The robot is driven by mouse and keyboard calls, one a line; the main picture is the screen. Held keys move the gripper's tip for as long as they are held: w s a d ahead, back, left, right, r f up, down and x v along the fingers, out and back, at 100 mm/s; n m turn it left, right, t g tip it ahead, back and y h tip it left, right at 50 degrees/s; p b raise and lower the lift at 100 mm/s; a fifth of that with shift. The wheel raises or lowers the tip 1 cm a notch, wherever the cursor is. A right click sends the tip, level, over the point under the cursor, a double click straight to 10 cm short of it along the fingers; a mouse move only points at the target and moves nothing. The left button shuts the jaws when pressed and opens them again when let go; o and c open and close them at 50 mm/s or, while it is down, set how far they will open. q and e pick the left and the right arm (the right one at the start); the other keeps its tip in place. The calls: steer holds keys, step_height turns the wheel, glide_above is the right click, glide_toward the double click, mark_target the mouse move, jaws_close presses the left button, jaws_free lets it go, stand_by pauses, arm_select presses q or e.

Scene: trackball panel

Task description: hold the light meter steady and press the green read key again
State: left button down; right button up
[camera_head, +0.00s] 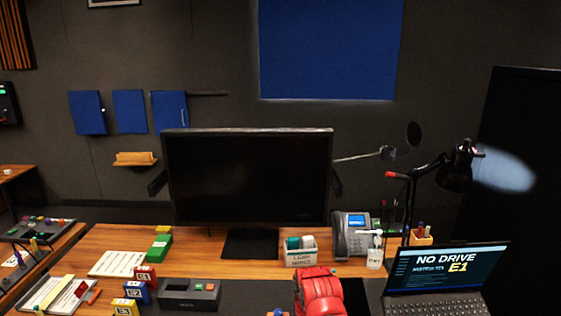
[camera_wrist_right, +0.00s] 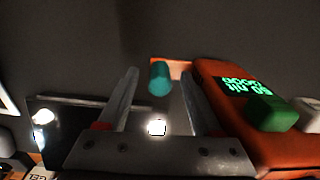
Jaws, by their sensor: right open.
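In the right wrist view, an orange light meter (camera_wrist_right: 225,92) stands at the right, tilted in the picture. Its dark display shows green text (camera_wrist_right: 238,87), upside down and not clearly readable. A raised green key (camera_wrist_right: 272,113) sits below the display, with a pale key (camera_wrist_right: 308,106) beside it. My right gripper (camera_wrist_right: 160,76) is open, just left of the meter. A teal cylinder (camera_wrist_right: 160,79) shows between its fingertips; I cannot tell its depth or whether it touches them. A rounded red shape (camera_head: 320,293) at the head view's bottom edge cannot be identified surely. My left gripper is out of view.
A black monitor (camera_head: 248,175) stands at the desk's back. Small coloured boxes (camera_head: 137,291) and a grey key box (camera_head: 188,292) are left of the red shape.

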step_height(320, 180, up, 11)
steer(key=shift+r, duration=0.2)
stand_by(0.3)
steer(key=shift+o, duration=0.2)
steer(key=shift+o, duration=1.4)
steer(key=shift+r, duration=0.1)
steer(key=shift+r+p, duration=2.75)
steer(key=shift+r, duration=0.15)
step_height(320, 180, up, 4)
steer(key=p, duration=0.3)
